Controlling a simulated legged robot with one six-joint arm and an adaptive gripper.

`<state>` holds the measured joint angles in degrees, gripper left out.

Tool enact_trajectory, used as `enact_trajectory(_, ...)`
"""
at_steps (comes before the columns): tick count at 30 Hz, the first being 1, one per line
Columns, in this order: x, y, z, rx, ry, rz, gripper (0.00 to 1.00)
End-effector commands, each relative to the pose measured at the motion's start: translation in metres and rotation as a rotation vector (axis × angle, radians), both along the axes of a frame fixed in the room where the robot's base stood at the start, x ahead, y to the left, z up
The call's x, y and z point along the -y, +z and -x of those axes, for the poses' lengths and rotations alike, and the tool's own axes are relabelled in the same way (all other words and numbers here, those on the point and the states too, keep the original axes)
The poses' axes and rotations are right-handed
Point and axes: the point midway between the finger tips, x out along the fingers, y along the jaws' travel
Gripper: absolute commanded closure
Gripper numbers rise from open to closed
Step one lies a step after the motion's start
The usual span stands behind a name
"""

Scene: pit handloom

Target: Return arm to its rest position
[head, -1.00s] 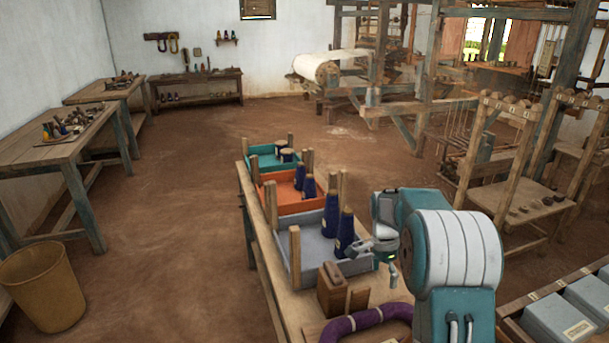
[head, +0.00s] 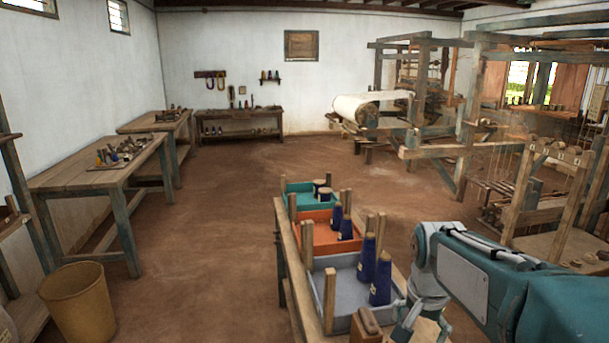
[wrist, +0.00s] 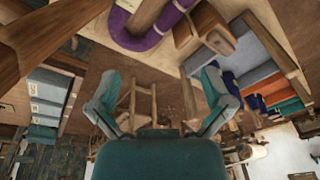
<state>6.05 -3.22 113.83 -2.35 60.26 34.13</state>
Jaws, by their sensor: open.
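My arm (head: 480,275) reaches in from the lower right in the head view. My gripper (head: 410,322) hangs at the right of the grey tray's near end, partly cut off by the bottom edge. In the wrist view my gripper (wrist: 163,100) has its two fingers spread wide apart, with nothing between them. The grey tray (head: 342,298) holds two dark blue cones (head: 381,278). Whether the gripper touches the tray or table cannot be told.
An orange tray (head: 313,231) and a teal tray (head: 298,190) stand behind the grey one. A wooden block (head: 366,326) sits near the gripper. A purple ring-shaped thing (wrist: 150,38) shows in the wrist view. Open floor (head: 215,240) lies left.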

Motion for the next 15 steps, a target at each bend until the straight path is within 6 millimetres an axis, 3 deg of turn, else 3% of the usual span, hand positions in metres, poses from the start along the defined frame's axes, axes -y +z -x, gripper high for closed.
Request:
enact_trajectory(6,-0.015,0.016,0.039,0.072,0.152,0.024,0.0)
enact_trajectory(15,-0.031,0.024,0.091,0.165,0.357,0.068,0.0)
